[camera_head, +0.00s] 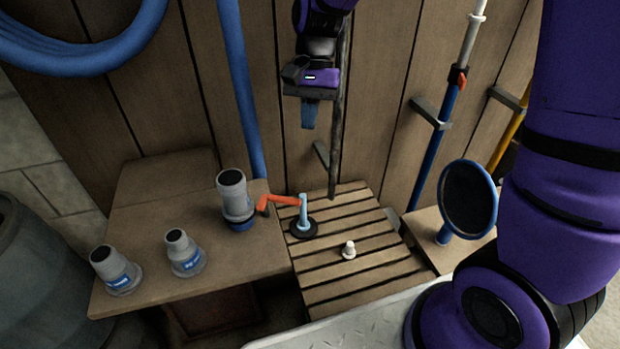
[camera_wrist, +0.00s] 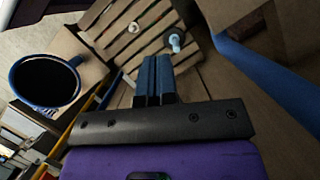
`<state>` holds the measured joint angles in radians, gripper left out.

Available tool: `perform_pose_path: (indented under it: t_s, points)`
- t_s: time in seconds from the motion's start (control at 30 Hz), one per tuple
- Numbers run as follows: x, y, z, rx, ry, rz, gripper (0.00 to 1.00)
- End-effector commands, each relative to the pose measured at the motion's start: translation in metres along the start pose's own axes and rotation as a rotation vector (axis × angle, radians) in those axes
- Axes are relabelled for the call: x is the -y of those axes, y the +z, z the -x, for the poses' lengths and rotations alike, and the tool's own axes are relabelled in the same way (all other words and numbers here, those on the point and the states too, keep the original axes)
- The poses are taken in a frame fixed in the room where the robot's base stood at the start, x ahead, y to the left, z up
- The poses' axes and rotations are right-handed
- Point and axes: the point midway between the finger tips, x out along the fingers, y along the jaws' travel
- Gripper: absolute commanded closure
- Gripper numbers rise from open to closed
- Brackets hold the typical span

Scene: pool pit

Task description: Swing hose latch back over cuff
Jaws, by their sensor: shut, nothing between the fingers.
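The orange latch (camera_head: 279,200) reaches left from a light blue post (camera_head: 304,212) on a round black base. Its hooked outer end is close to the right side of a grey cuff (camera_head: 235,193) with a blue lower ring; I cannot tell whether they touch. My gripper (camera_head: 309,122) is shut and empty, pointing down above and behind the post. In the wrist view my shut blue fingers (camera_wrist: 153,62) stand just left of the post (camera_wrist: 175,42). The latch and cuff cannot be made out there.
Two smaller grey fittings (camera_head: 185,253) (camera_head: 116,271) stand on the wooden bench. A white knob (camera_head: 348,250) sits on the slatted platform (camera_head: 375,268). A blue-rimmed round head (camera_head: 468,201) stands at right. A blue hose (camera_head: 240,90) and poles line the back wall.

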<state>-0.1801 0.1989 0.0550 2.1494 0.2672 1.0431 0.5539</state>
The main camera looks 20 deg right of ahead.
Motion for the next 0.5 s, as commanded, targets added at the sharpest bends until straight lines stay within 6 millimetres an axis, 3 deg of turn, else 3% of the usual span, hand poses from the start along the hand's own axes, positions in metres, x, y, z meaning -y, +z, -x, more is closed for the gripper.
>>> perform_pose_path:
  t_s: [0.2,0.5]
  points:
    - [0.012,-0.007,-0.017,0.043,0.018,-0.035,1.0]
    - [0.014,-0.008,-0.018,0.048,0.019,-0.041,1.0]
